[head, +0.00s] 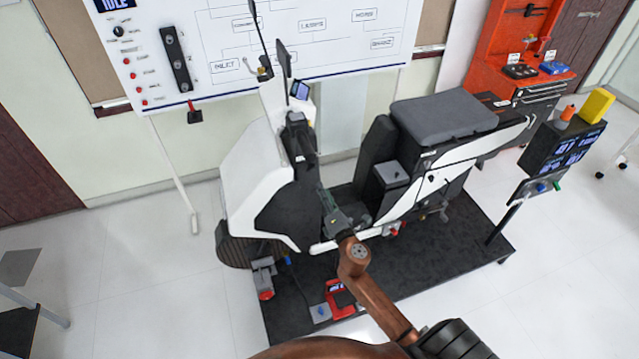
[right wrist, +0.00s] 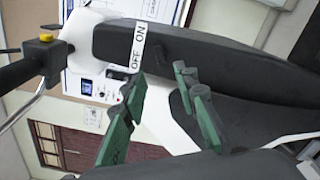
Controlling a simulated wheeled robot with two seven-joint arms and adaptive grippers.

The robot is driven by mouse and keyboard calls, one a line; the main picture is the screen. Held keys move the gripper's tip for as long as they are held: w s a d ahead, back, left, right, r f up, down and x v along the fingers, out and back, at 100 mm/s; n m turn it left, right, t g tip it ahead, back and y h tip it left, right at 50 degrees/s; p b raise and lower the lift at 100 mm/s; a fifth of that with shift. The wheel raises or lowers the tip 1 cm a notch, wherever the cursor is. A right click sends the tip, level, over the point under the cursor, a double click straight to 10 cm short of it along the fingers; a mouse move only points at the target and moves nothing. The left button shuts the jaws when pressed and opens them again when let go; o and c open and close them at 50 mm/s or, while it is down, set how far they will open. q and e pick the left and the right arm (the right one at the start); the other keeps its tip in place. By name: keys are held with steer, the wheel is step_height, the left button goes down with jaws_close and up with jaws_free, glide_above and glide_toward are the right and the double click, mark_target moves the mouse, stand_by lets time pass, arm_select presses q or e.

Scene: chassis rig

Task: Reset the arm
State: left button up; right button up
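My right arm (head: 372,290) comes in from the bottom of the head view, and its brown links reach up to the scooter. My right gripper (head: 324,199) is beside the dark inner side of the scooter's front shield. In the right wrist view its green fingers (right wrist: 160,82) are apart with nothing between them. The scooter (head: 270,190) is white and black and stands on a black platform (head: 440,262). An OFF/ON label (right wrist: 138,46) on its dark panel shows beyond the fingertips. Whether the fingers touch the panel I cannot tell. My left gripper is not in view.
A whiteboard (head: 330,50) with a diagram and red buttons stands behind the scooter. An orange tool cabinet (head: 500,60) and a dark stand (head: 562,150) with a yellow block (head: 597,105) are at right. A red device (head: 340,298) lies on the platform.

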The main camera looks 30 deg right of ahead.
steer(key=shift+v, duration=0.8)
steer(key=shift+f, duration=0.1)
steer(key=s+d+f+m+g+y, duration=0.1)
steer(key=s+f+m+g, duration=0.25)
steer(key=f, duration=1.25)
steer(key=s+f+m+g, duration=0.3)
steer(key=s+f+m, duration=0.15)
steer(key=f, duration=1.25)
steer(key=s+a+f+m+g+y, duration=0.2)
steer(key=s+f+m+g, duration=0.2)
steer(key=s+f, duration=1.3)
steer(key=s+a+f+m+g, duration=0.2)
steer(key=s+f, duration=0.3)
steer(key=s, duration=0.5)
steer(key=s+a+f+m+g, duration=0.2)
steer(key=s+f, duration=0.4)
steer(key=s, duration=0.4)
steer(key=s+a+f+m+g+y+b, duration=0.1)
steer(key=s+f, duration=0.4)
steer(key=s, duration=0.5)
steer(key=a+m+g, duration=0.1)
steer(key=m, duration=0.1)
steer(key=shift+s+f+m, duration=0.2)
steer(key=shift+f+m, duration=0.05)
steer(key=shift+m, duration=0.15)
